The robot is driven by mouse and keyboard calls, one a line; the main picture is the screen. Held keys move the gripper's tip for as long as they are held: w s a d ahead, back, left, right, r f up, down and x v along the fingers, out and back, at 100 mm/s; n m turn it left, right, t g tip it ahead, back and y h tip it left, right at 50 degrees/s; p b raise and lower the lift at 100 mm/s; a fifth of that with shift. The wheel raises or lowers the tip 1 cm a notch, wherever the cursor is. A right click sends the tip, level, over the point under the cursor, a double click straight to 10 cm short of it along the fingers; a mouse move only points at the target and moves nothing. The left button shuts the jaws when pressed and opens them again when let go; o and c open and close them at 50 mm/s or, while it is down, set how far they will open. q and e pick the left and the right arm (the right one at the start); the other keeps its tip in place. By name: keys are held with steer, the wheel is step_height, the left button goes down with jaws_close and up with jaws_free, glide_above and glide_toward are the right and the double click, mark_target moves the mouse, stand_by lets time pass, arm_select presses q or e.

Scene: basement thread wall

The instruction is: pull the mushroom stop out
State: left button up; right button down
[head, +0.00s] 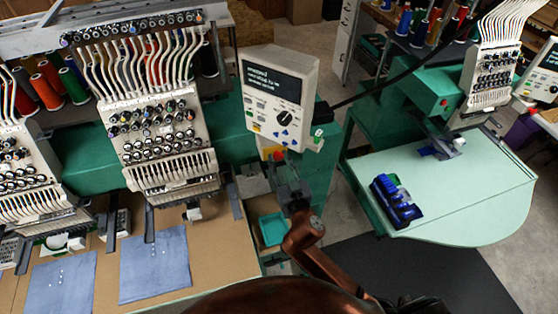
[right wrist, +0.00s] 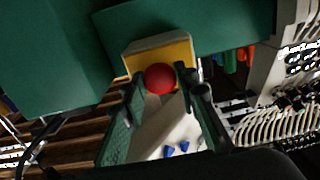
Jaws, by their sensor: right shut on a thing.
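The red mushroom stop (right wrist: 159,78) shows in the right wrist view on a yellow plate (right wrist: 150,52) of a pale box. In the head view the red stop (head: 277,154) shows small below the control panel, at the side of the green machine. My right gripper (right wrist: 166,90) is shut on the stop, with one finger at each side of the red head. In the head view my right gripper (head: 285,170) reaches up to the stop from below and covers part of it. How far the stop stands out cannot be told. My left gripper is not in view.
The control panel (head: 281,95) with a screen and dial hangs just above the stop. The embroidery head (head: 158,130) is to the left, over a tan table (head: 218,245) with blue cloths. A pale green table (head: 460,195) is at the right. A teal tray (head: 272,229) sits below.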

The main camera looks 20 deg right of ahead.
steer(key=shift+s+f, duration=0.1)
steer(key=shift+s, duration=0.4)
steer(key=shift+w, duration=0.1)
steer(key=c, duration=1.9)
jaws_free()
steer(key=o, duration=0.3)
steer(key=shift+s, duration=0.25)
steer(key=shift+o, duration=0.4)
steer(key=shift+w, duration=0.1)
steer(key=s, duration=1.2)
steer(key=shift+d, duration=0.25)
